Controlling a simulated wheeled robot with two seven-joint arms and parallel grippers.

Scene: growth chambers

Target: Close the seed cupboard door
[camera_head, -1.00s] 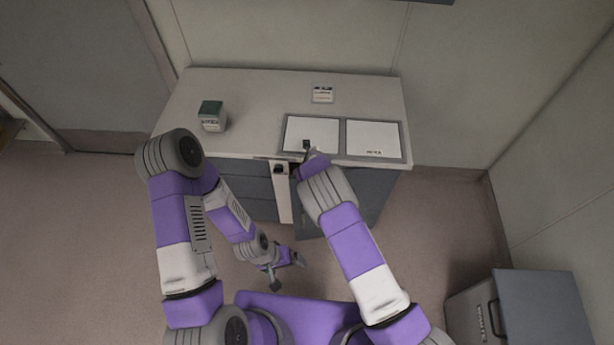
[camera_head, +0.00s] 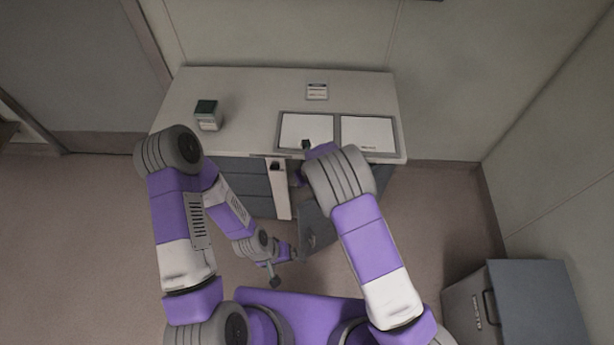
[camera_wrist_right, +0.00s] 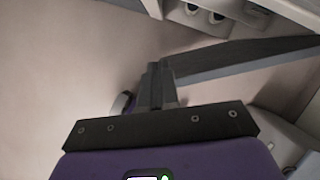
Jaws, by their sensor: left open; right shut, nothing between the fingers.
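The seed cupboard door (camera_head: 318,228) is a dark grey panel standing open at the front of the counter, partly hidden by my right arm. In the right wrist view the door (camera_wrist_right: 240,58) is a dark slab seen nearly edge-on. My right gripper (camera_wrist_right: 156,82) is shut and empty, its fingertips close to the door's near end; I cannot tell whether they touch. The head view hides its fingers behind the arm. My left gripper (camera_head: 294,254) is open and empty, low in front of the counter, just left of the door in the picture.
The white counter (camera_head: 250,90) holds a green-topped box (camera_head: 207,114), a small label card (camera_head: 317,91) and two framed white trays (camera_head: 367,132). Grey drawers (camera_head: 252,186) are left of the opening. Round pots (camera_wrist_right: 217,15) show at the wrist view's top. A grey cabinet (camera_head: 540,300) stands at the right.

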